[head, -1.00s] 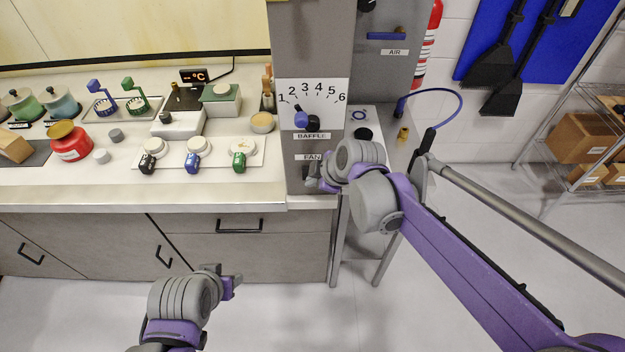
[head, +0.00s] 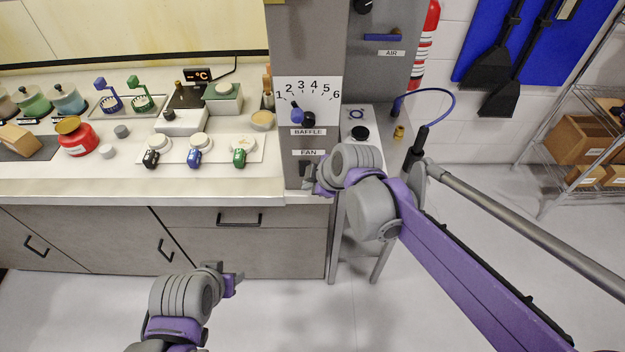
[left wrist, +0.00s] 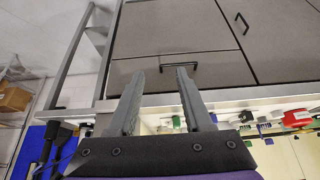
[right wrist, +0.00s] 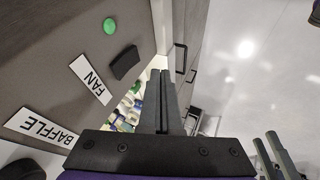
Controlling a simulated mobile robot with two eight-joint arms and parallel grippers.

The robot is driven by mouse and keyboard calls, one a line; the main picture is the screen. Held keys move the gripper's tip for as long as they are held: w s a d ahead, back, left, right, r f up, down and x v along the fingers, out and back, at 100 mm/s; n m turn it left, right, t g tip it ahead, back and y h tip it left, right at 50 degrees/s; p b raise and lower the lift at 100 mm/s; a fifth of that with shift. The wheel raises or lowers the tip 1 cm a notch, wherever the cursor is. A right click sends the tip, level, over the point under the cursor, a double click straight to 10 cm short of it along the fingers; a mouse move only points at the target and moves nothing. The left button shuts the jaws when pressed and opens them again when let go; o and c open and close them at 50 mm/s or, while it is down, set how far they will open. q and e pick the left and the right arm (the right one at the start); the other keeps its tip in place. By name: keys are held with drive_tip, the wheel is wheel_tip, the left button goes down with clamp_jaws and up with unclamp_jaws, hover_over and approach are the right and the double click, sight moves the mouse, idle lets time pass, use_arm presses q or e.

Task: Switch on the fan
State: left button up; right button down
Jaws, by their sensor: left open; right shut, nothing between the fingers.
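The FAN label (head: 308,153) is on the grey panel below the BAFFLE dial. In the right wrist view the FAN label (right wrist: 90,81) sits beside a black rocker switch (right wrist: 124,63) and a round bright green lamp (right wrist: 109,26). My right gripper (head: 308,184) is at the panel's lower front and partly hides the area below the label. In the right wrist view its fingers (right wrist: 161,73) are shut and empty, a little to the side of the switch; I cannot tell any contact. My left gripper (head: 238,278) is open and empty, low before the cabinets; its spread fingers show in the left wrist view (left wrist: 160,75).
A counter (head: 60,183) with valves, jars and a red pot (head: 75,140) lies left. A small side table (head: 378,112) stands right of the panel. The floor in front is clear.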

use_arm(q)
drive_tip(key=shift+w+r, duration=0.25)
drive_tip(key=shift+r, duration=0.15)
use_arm(e)
drive_tip(key=v, duration=0.9)
drive_tip(key=shift+d+r, duration=0.2)
drive_tip(key=shift+r, duration=0.1)
use_arm(q)
drive_tip(key=shift+a, duration=0.1)
